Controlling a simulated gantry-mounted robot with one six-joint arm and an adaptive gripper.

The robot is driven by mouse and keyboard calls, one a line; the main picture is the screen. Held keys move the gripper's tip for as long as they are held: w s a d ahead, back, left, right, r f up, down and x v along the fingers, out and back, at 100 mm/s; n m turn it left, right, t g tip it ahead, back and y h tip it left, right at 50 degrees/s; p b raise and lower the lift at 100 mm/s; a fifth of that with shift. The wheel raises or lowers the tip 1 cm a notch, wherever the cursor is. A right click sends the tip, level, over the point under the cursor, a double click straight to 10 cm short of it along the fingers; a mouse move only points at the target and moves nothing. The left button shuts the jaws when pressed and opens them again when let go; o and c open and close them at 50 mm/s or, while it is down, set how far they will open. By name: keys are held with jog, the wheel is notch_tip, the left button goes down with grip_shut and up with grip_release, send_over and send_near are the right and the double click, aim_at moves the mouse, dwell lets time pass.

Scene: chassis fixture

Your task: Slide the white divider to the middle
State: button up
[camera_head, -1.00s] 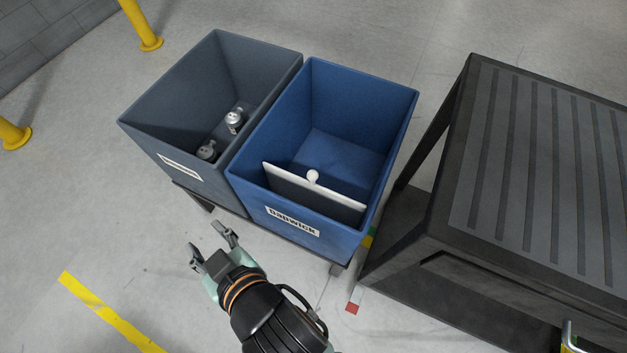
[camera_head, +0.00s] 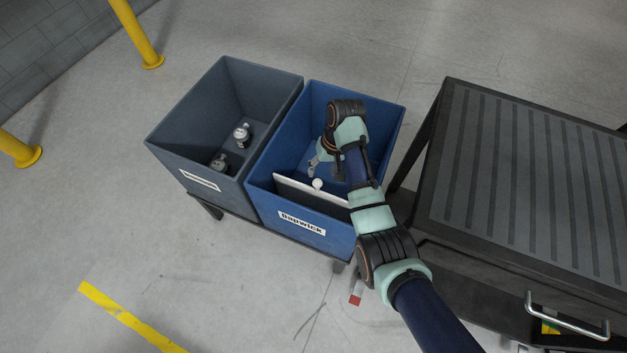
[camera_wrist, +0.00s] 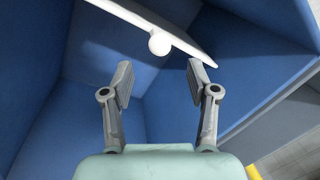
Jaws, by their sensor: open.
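The white divider (camera_head: 294,190) stands inside the blue bin (camera_head: 263,202), near its front wall, with a round white knob (camera_head: 318,184) at its top edge. My gripper (camera_head: 325,167) is inside the blue bin, behind the divider, with nothing between its fingers. In the wrist view my gripper (camera_wrist: 158,84) is open. The divider's top edge (camera_wrist: 128,13) and knob (camera_wrist: 160,44) show there beyond the fingertips, apart from them. My arm hides the right end of the divider and part of the bin in the head view.
A grey bin (camera_head: 168,153) with two small metal parts stands against the blue bin's left side. A dark ribbed table (camera_head: 530,190) stands to the right. Yellow posts (camera_head: 136,35) rise at the back left.

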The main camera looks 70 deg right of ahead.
aim_at(319, 180)
jog(key=f+b, duration=0.1)
jog(key=f, duration=0.1)
jog(key=f+b, duration=0.1)
jog(key=f, duration=0.1)
jog(key=w+f+b, duration=0.1)
jog(key=f, duration=0.2)
jog(key=shift+a, duration=0.35)
grip_shut()
